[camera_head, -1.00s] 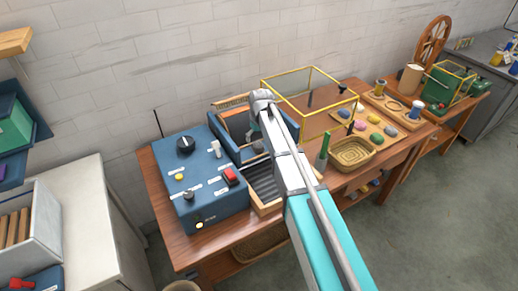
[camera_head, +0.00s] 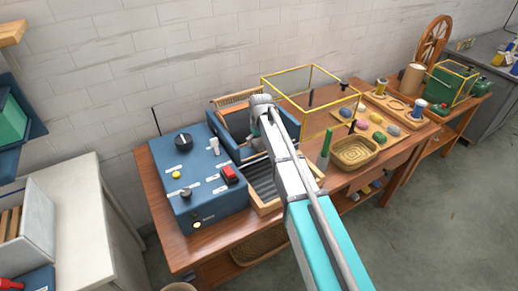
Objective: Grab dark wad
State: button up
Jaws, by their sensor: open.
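Several small wads lie on a tan board on the wooden table, right of my arm. The darkest is a dark blue wad (camera_head: 345,113) at the board's left end. A grey-blue wad (camera_head: 393,130) lies at its right, with pink, green and yellow wads between. I cannot tell whether another dark wad lies behind my arm. My gripper (camera_head: 257,142) is open, small and partly hidden by my arm, over the blue-sided machine (camera_head: 222,133) left of the board, apart from these wads. I see nothing held in it.
A wicker basket (camera_head: 355,151) and an upright green tool (camera_head: 325,150) stand in front. A blue control box (camera_head: 195,180) with knobs fills the table's left end.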

jog(key=shift+f, duration=0.5)
jog(key=c, duration=0.7)
